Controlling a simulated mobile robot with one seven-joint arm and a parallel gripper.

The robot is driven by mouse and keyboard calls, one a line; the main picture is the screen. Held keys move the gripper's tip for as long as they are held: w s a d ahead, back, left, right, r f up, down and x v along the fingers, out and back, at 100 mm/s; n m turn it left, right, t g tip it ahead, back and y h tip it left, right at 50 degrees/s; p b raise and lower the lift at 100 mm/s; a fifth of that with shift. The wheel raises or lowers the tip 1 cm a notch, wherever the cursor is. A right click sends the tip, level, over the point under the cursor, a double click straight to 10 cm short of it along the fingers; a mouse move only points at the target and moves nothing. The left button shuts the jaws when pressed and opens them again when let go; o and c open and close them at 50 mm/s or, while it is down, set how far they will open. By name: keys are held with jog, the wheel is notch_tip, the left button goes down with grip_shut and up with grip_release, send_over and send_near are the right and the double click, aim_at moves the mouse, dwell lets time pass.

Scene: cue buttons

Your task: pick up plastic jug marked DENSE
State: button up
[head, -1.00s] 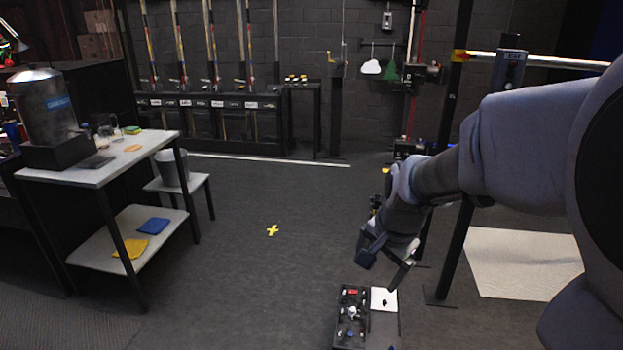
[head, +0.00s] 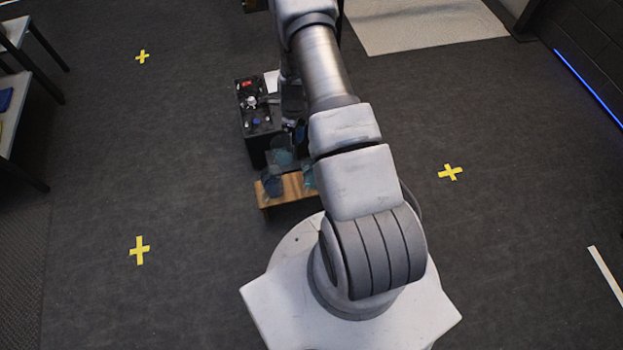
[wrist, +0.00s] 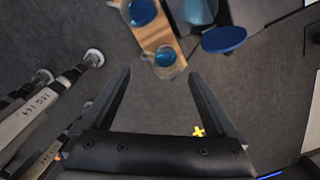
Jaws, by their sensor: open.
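Clear plastic vessels with blue contents stand on and beside a low wooden bench. In the head view one (head: 272,185) stands at the bench's left end, another (head: 308,175) is partly behind my arm, and a third (head: 283,158) is just beyond. The wrist view shows them from above: one at the top (wrist: 142,12), a smaller one (wrist: 165,57) at the bench end and a wider one (wrist: 200,12) to the right. I cannot read DENSE on any. My gripper (wrist: 158,76) is open and empty, its fingers pointing toward the smaller vessel, apart from it.
The wooden bench (head: 264,203) adjoins a black box (head: 257,138) of small items. A blue disc (wrist: 224,39) is right of the vessels. Pale bars with lettering (wrist: 32,118) are at left in the wrist view. Yellow floor crosses (head: 139,250) mark open floor.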

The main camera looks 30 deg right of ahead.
aim_at(306, 181)
jog(key=s+f+m+b, duration=0.1)
jog(key=f, duration=0.7)
jog(key=s+f+m+b, duration=0.1)
jog(key=s+f+b, duration=0.1)
jog(key=f, duration=0.5)
jog(key=s+d+f+m+b, duration=0.1)
jog(key=s+f+b, duration=0.1)
jog(key=f, duration=0.6)
jog(key=shift+f+m+g, duration=0.3)
jog(key=shift+f+g, duration=0.05)
jog(key=shift+g, duration=0.05)
jog(key=shift+s+d+f+b, duration=0.1)
jog(key=shift+f+b, duration=0.6)
jog(key=shift+f, duration=0.8)
jog(key=shift+s+d+f+b, duration=0.1)
jog(key=shift+f+b, duration=0.55)
jog(key=shift+f, duration=0.85)
jog(key=shift+w+a, duration=0.1)
grip_shut()
